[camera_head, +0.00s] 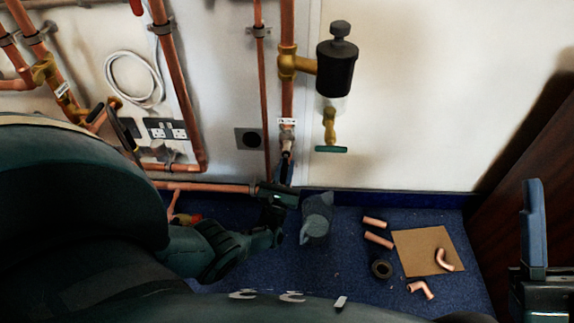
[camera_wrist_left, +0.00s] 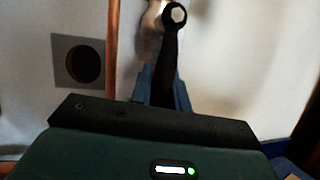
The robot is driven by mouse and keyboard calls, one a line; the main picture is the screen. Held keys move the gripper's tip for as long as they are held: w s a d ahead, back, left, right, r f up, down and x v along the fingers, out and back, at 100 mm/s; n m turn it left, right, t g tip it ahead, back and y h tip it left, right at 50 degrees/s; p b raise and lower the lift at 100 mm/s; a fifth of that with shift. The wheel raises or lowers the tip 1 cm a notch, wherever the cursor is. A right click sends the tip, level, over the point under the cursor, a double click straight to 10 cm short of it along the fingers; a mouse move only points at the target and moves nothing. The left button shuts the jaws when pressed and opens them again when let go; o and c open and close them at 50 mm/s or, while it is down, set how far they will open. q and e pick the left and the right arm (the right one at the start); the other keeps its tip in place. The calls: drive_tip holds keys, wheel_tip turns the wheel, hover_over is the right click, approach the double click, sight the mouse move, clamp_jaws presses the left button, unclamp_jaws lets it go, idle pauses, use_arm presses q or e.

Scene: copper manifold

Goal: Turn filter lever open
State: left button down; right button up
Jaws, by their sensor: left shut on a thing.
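The black filter canister (camera_head: 336,66) hangs on the wall from a brass fitting on a copper pipe. Below that fitting, on the same pipe, is a valve (camera_head: 287,139) with a dark lever. In the left wrist view the lever (camera_wrist_left: 168,50) hangs roughly straight down from its bolt. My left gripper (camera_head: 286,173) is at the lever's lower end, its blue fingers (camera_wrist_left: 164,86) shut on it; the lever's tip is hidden. My right gripper (camera_head: 534,188) is at the far right, away from the valve, with only one blue finger clear.
A green-handled brass tap (camera_head: 331,149) sits below the filter, right of my left gripper. A thin copper pipe (camera_head: 263,90) runs close on the left. Pipe pieces and a cardboard sheet (camera_head: 418,240) lie on the blue floor. A dark wooden panel (camera_head: 525,160) stands at right.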

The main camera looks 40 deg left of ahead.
sight(288, 151)
use_arm(q)
drive_tip(key=shift+w+d+n+y, duration=0.2)
drive_tip(key=shift+d+n+y, duration=0.15)
drive_tip(key=shift+n, duration=0.45)
use_arm(e)
drive_tip(key=shift+w+a+r+n+y, duration=0.15)
drive_tip(key=shift+w+r+n+y, duration=0.15)
drive_tip(key=shift+y, duration=0.1)
use_arm(q)
drive_tip(key=shift+r, duration=0.1)
drive_tip(key=c, duration=1.3)
unclamp_jaws()
drive_tip(key=shift+c, duration=0.2)
drive_tip(key=shift+a, duration=0.1)
drive_tip(key=shift+r+p, duration=0.45)
drive_tip(key=shift+r, duration=0.05)
wheel_tip(288, 151, up, 8)
drive_tip(key=p, duration=0.6)
drive_tip(key=shift+r+p, duration=0.2)
drive_tip(key=shift+p, duration=0.2)
drive_tip(key=shift+r, duration=0.25)
use_arm(e)
wheel_tip(288, 151, down, 8)
drive_tip(key=m+g+h, duration=0.1)
drive_tip(key=m+h, duration=0.6)
drive_tip(key=h, duration=0.1)
drive_tip(key=shift+s+a+m+g, duration=0.2)
drive_tip(key=shift+a+m+g, duration=0.1)
drive_tip(key=shift+g, duration=0.1)
drive_tip(key=shift+d, duration=0.1)
